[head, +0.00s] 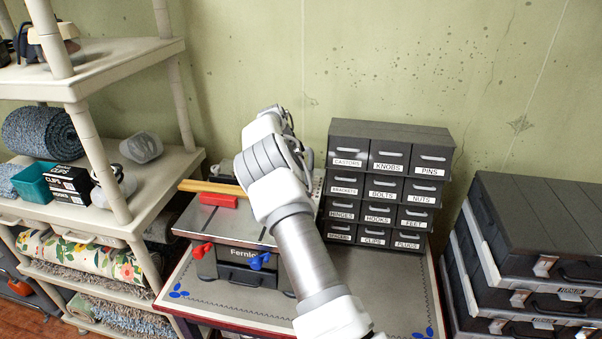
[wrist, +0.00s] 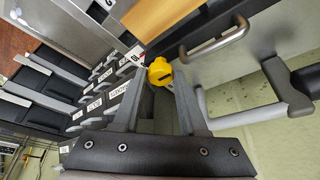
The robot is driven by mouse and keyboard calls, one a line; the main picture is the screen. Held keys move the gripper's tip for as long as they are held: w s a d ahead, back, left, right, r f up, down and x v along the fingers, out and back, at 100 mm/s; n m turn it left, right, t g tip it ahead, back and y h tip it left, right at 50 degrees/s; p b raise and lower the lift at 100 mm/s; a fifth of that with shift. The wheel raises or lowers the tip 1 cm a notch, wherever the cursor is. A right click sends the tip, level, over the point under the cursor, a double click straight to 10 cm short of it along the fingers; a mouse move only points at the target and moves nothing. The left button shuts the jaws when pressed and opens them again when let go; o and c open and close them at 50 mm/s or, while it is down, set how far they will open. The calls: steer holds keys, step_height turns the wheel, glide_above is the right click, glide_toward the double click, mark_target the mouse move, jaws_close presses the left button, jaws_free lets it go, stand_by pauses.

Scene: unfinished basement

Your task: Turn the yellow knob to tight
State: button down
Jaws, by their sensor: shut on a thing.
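The yellow knob (wrist: 160,73) shows in the wrist view between the two grey fingers of my gripper (wrist: 159,80). The fingers are shut on it at their tips. Its markings are too small to read. In the head view my arm hides the knob and the fingers. The grey-topped unit (head: 228,222), marked with a partly hidden name, stands on the bench behind and left of my arm. A red knob (head: 202,250) and a blue knob (head: 260,262) are on its front.
A dark cabinet of labelled drawers (head: 385,182) stands right of my arm. Grey cases (head: 545,225) are stacked at far right. A shelf rack (head: 105,70) stands at left. A red block (head: 211,200) and wooden strip (head: 207,187) lie on the unit. The bench's right front (head: 400,290) is bare.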

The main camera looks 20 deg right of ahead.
steer(key=shift+m+g+p, duration=0.4)
steer(key=shift+m, duration=0.6)
steer(key=shift+c, duration=2.3)
jaws_free()
steer(key=p+v, duration=0.1)
steer(key=v, duration=1.6)
steer(key=shift+r, duration=0.25)
